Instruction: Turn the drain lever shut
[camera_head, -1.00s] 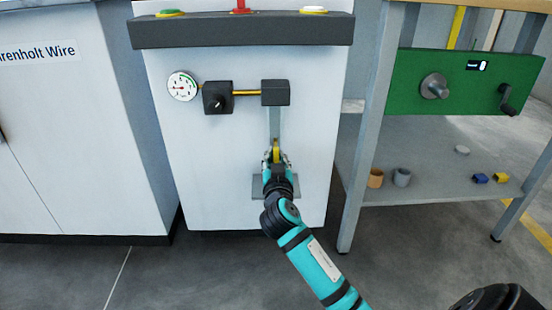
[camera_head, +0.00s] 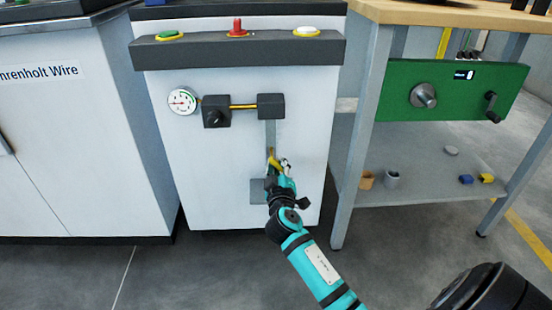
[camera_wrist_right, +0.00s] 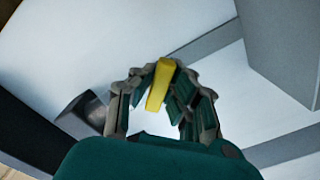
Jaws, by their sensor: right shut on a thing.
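The yellow drain lever (camera_head: 272,159) is on the grey vertical pipe low on the white cabinet's front. It leans, with its upper end to the left. My right gripper (camera_head: 281,168) is at the lever's lower end. In the right wrist view the yellow lever (camera_wrist_right: 159,87) stands between the fingers of my right gripper (camera_wrist_right: 162,105), which are shut on it. The fingers hide part of the lever and its pivot. My left gripper is out of view.
Above are a pressure gauge (camera_head: 183,101), a black knob box (camera_head: 216,111) and a dark ledge (camera_head: 240,51) with several buttons. To the right, a bench with a green panel (camera_head: 390,86) has a lower shelf (camera_head: 430,185) holding small cups and blocks. The floor in front is open.

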